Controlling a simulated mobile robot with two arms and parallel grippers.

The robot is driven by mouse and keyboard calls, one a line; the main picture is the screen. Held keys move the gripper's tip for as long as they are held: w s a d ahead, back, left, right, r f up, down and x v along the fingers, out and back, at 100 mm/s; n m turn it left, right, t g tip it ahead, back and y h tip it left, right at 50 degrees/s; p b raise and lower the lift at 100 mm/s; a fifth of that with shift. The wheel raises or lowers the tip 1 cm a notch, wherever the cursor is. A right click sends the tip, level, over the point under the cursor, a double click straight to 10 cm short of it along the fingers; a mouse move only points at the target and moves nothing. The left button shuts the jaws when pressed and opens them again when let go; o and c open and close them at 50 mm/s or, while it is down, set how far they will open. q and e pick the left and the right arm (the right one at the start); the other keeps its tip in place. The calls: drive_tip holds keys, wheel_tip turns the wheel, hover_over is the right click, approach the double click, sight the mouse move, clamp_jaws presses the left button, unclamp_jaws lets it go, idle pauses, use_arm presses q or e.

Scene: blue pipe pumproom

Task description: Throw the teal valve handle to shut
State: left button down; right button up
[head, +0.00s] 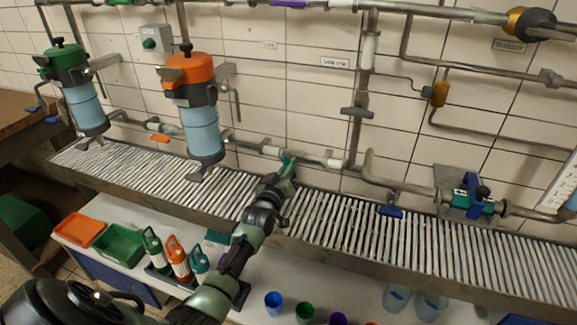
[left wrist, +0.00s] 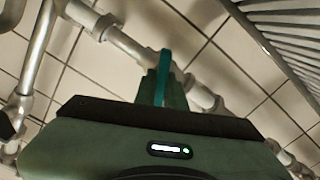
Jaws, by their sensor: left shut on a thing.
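The teal valve handle (left wrist: 163,72) is a narrow lever in the left wrist view, standing between the fingers of my left gripper (left wrist: 160,88). Behind it runs a grey pipe with white collars (left wrist: 125,42). In the head view my left gripper (head: 287,172) reaches over the grating to this low wall pipe (head: 310,157). It is shut on the handle, and the fingers hide much of it. I cannot clearly tell the handle's angle to the pipe. My right gripper is in neither view.
Orange-topped (head: 190,68) and green-topped (head: 66,58) filter housings hang at left. A blue lever (head: 391,211) and a blue-handled valve (head: 472,185) are at right. The slatted grating (head: 350,225) lies below the pipe. Bottles (head: 176,256) and cups (head: 273,303) stand on the lower shelf.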

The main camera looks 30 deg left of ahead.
use_arm(q)
drive_tip(key=m, duration=0.5)
drive_tip(key=shift+f+p, duration=0.15)
drive_tip(key=shift+p, duration=0.25)
drive_tip(key=shift+m, duration=0.4)
drive_tip(key=c, duration=1.5)
unclamp_jaws()
drive_tip(key=v, duration=0.8)
drive_tip(key=shift+d, duration=0.15)
